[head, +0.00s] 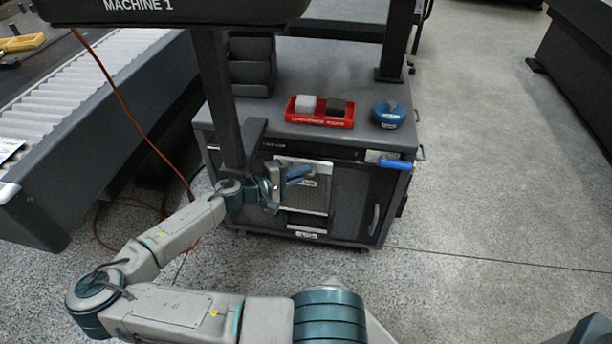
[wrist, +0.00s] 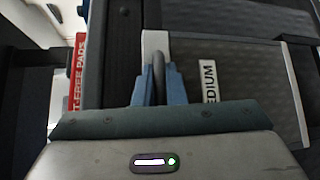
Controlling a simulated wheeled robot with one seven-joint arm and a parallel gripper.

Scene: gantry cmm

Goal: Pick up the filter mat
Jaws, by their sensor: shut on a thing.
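The filter mat (head: 318,196) is a grey meshed panel with a pale border, in front of the dark cabinet in the head view. In the wrist view the filter mat (wrist: 245,85) carries a white label, partly hidden, reading "MEDIUM". My gripper (head: 300,173) is at its upper part. In the wrist view the blue fingers of my gripper (wrist: 160,80) are shut on a grey grip of the mat between them. I cannot tell whether the mat still touches the cabinet.
The cabinet (head: 349,195) has a red tray (head: 320,122) with a white block and a dark block, a blue round item (head: 389,115) and dark bins on top. A roller conveyor (head: 70,105) stands left, with an orange cable nearby. Floor at right is clear.

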